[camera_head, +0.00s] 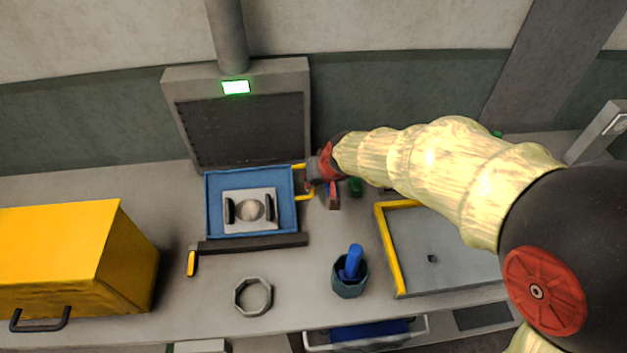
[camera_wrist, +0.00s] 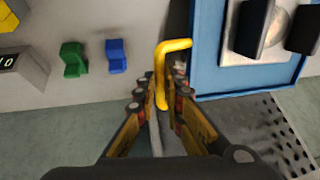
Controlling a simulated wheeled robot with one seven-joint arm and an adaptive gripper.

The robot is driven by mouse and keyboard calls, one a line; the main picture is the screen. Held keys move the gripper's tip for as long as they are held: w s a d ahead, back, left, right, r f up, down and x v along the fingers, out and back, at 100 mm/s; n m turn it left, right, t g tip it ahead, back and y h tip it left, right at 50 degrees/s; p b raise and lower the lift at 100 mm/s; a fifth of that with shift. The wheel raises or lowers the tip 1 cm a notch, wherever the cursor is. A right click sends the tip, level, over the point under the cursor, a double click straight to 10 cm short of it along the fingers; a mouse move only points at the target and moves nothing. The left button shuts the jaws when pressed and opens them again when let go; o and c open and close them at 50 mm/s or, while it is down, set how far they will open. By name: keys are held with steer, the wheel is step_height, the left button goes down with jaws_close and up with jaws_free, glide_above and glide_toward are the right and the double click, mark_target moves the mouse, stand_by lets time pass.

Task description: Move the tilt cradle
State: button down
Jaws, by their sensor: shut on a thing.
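The tilt cradle looks to be the blue square tray (camera_head: 210,205) in the head view, in front of the grey panel unit. A yellow loop handle (camera_head: 304,197) sticks out from its right side. On the tray lies a light metal plate (camera_head: 262,224) with two black blocks and a round pale disc between them. The tray also shows in the wrist view (camera_wrist: 208,50), at upper right. My gripper (camera_head: 313,183) is at the tray's right side. In the wrist view my gripper (camera_wrist: 163,92) is shut on the yellow handle (camera_wrist: 172,45); the fingers partly hide it.
A dark bar (camera_head: 255,243) with a yellow-handled lever (camera_head: 192,262) lies along the tray's front. A yellow box (camera_head: 55,250) stands left, a ring (camera_head: 253,296) and a cup (camera_head: 349,284) in front. A yellow-edged tray (camera_head: 392,250) is right. Green (camera_wrist: 73,60) and blue (camera_wrist: 116,56) pieces stand near my gripper.

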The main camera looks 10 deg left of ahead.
steer(key=shift+r, duration=0.15)
steer(key=c, duration=1.9)
jaws_free()
steer(key=v, duration=1.2)
steer(key=shift+s, duration=0.15)
